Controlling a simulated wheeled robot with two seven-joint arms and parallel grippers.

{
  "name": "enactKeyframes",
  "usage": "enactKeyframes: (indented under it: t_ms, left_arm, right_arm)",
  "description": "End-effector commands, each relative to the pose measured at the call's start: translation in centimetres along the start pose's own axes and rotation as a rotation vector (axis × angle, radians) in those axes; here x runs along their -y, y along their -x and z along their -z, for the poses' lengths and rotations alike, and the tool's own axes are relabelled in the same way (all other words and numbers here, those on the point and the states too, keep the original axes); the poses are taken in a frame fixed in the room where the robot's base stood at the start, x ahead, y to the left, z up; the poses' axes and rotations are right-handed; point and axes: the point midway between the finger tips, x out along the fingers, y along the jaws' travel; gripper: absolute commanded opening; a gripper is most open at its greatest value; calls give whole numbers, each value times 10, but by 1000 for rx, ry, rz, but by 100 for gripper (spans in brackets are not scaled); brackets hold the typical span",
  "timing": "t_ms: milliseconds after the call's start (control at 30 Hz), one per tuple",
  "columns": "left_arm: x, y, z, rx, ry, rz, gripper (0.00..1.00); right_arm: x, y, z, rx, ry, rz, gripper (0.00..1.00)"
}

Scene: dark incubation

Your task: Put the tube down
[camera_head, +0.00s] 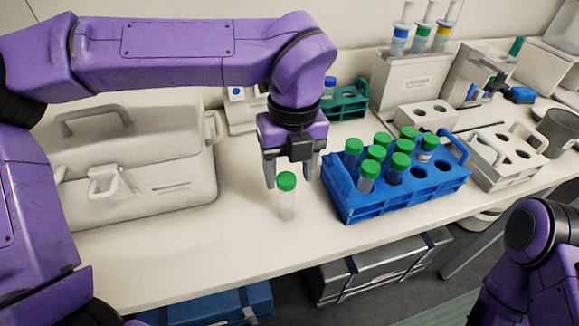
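A clear tube with a green cap (287,195) stands upright on the white bench, left of the blue rack. My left gripper (290,181) points down at it. Its two fingers are spread, one on each side of the cap, with a visible gap on both sides. The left gripper looks open and holds nothing. Whether the tube is exactly between the fingertips or slightly nearer the camera I cannot tell. My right arm shows at the lower right, but its gripper is out of view.
A blue rack (400,207) holds several green-capped tubes. A white rack (510,172) stands right of it, and a green rack (350,105) behind. A large white case (140,165) fills the left. Bare bench lies around the tube, with the front edge near.

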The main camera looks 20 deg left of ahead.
Motion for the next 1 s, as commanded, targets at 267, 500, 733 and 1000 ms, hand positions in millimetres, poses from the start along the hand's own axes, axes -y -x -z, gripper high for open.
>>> enactKeyframes:
  t_ms: [267,500,733,1000]
  left_arm:
    - [0,3,0,0,0,0,59]
    - [1,46,0,3,3,3,59]
    - [0,103,0,3,2,3,59]
    - [0,124,0,1,0,0,59]
  right_arm:
    - [0,2,1,0,0,0,43]
    - [0,4,2,0,0,0,43]
    - [-1,8,3,0,0,0,43]
    - [-1,9,4,0,0,0,43]
